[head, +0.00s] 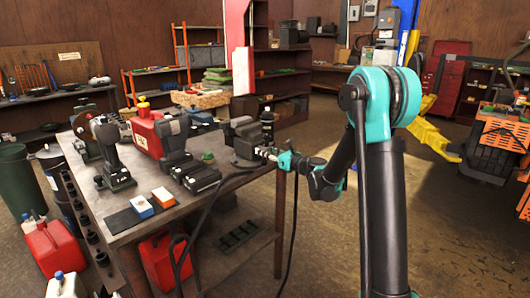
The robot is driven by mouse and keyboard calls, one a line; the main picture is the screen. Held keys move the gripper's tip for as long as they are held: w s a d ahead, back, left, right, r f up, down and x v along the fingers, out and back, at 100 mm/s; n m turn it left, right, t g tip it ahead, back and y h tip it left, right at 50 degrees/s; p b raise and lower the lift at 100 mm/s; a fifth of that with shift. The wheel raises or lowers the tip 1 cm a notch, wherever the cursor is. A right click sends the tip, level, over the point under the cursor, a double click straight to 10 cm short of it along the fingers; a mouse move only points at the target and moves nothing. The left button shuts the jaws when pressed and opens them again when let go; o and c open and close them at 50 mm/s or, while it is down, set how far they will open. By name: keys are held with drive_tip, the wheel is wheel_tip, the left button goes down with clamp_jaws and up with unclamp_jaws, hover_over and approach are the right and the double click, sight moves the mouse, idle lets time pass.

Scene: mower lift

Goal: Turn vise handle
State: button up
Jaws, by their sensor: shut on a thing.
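The vise (243,137) is a dark grey bench vise at the right corner of the workbench (123,218). Its pale metal screw end and handle (266,153) point right, past the bench edge. My gripper (279,157) is at this end, at about the height of the bench top, and is shut on the vise handle. The handle is small in view and mostly hidden by my gripper, so its angle cannot be told. My teal and black arm reaches in from the right.
The bench holds drills (109,150), a red can (147,132), black battery packs (198,176) and a dark bottle (267,122) behind the vise. A black cable (205,212) hangs over the front edge.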

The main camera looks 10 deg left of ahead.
drive_tip(key=shift+n, duration=1.4)
drive_tip(key=o, duration=1.2)
drive_tip(key=shift+c, duration=0.2)
drive_tip(key=v, duration=1.2)
drive_tip(key=shift+s, duration=0.1)
